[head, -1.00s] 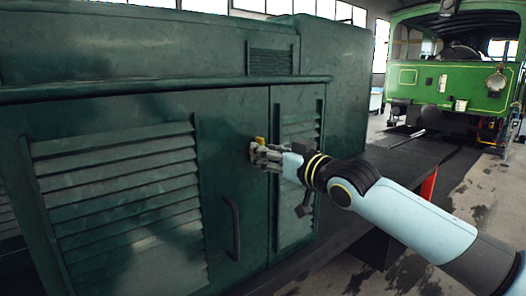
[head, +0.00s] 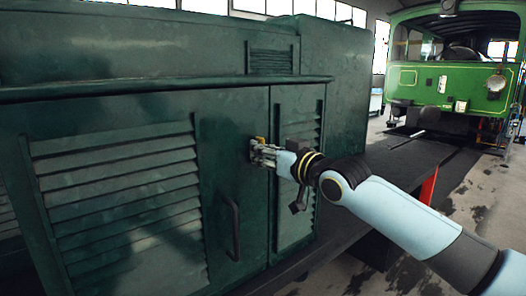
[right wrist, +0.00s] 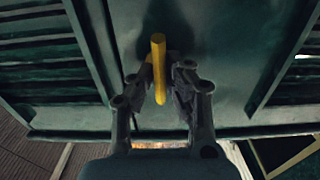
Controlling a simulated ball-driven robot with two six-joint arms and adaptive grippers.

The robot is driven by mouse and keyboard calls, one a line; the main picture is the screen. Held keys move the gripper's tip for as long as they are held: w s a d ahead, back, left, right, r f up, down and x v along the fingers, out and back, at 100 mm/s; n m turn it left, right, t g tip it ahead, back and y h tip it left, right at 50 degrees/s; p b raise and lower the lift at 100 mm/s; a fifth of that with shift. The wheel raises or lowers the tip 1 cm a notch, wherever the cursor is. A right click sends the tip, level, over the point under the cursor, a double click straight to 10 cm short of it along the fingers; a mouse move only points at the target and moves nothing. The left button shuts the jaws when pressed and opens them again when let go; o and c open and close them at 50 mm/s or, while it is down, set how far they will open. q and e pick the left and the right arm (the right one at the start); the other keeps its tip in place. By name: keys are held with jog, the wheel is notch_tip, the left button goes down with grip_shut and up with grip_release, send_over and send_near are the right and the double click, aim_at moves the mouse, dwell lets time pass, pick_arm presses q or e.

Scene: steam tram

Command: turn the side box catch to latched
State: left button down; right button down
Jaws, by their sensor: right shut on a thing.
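The side box catch (right wrist: 158,60) is a yellow bar on the dark green side box door (head: 235,165). In the right wrist view it stands lengthwise in the picture, between the two fingers. In the head view only a small yellow bit of the catch (head: 260,140) shows above the fingers. My right gripper (right wrist: 160,88) is shut on the catch, with a finger on either side of it. In the head view my right gripper (head: 262,153) is at the door's right part and hides most of the catch. My left gripper is not in view.
A dark vertical handle (head: 233,228) stands out from the door below and left of the catch. Louvred panels (head: 120,195) flank it. A flat dark deck (head: 405,160) runs back on the right towards a green tram (head: 450,80).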

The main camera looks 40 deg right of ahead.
jog(key=n+b, duration=0.1)
jog(key=n, duration=0.1)
jog(key=n+b, duration=0.2)
jog(key=shift+a+f, duration=0.15)
jog(key=n+b, duration=0.3)
jog(key=n, duration=0.1)
jog(key=shift+a+n, duration=0.1)
jog(key=shift+n, duration=0.2)
jog(key=n+b, duration=0.2)
jog(key=n, duration=0.2)
jog(key=shift+f+n, duration=0.15)
jog(key=shift+n, duration=0.15)
jog(key=shift+a+n+b, duration=0.1)
jog(key=shift+n+b, duration=0.95)
jog(key=shift+n, duration=1.25)
jog(key=shift+f, duration=0.1)
jog(key=c, duration=1.3)
grip_release()
jog(key=shift+c, duration=0.2)
